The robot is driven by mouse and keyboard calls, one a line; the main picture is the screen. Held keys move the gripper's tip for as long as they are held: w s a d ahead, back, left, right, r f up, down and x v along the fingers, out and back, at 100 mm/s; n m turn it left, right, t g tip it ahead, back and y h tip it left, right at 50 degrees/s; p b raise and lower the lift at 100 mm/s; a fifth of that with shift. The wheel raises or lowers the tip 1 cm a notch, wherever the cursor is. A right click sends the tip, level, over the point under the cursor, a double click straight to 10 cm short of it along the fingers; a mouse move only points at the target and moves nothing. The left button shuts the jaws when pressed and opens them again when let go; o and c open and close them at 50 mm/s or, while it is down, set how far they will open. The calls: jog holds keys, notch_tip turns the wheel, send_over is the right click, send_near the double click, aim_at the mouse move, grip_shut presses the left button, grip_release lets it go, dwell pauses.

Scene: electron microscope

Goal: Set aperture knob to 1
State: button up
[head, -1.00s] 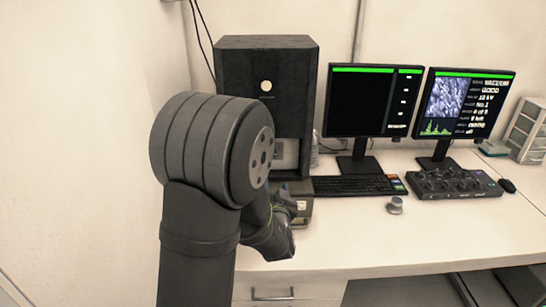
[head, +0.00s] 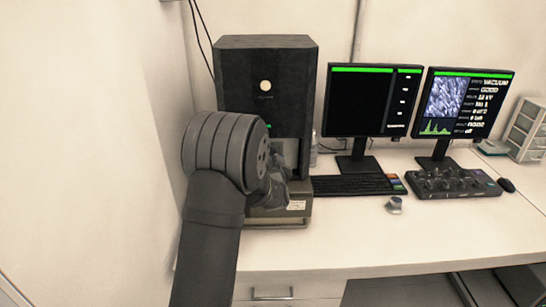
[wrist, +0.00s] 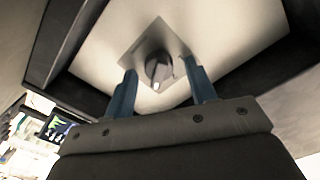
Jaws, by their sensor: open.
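The knob (wrist: 158,68) is dark and round with a small white mark at its lower edge. It sits on a grey diamond-shaped plate (wrist: 140,50) on a pale panel in the wrist view. I cannot read any numbers around it. My gripper (wrist: 160,72) is open, its two blue fingers on either side of the knob in the picture; contact is not visible. In the head view my arm covers the lower front of the dark microscope column (head: 266,85), and the knob cannot be made out there.
Two monitors (head: 372,100) (head: 465,105), a keyboard (head: 355,185) and a control panel (head: 452,183) stand to the right. A small grey cylindrical item (head: 394,205) stands on the desk (head: 400,240). The front middle of the desk is clear.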

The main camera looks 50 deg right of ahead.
jog(key=c, duration=1)
jog(key=shift+o, duration=0.2)
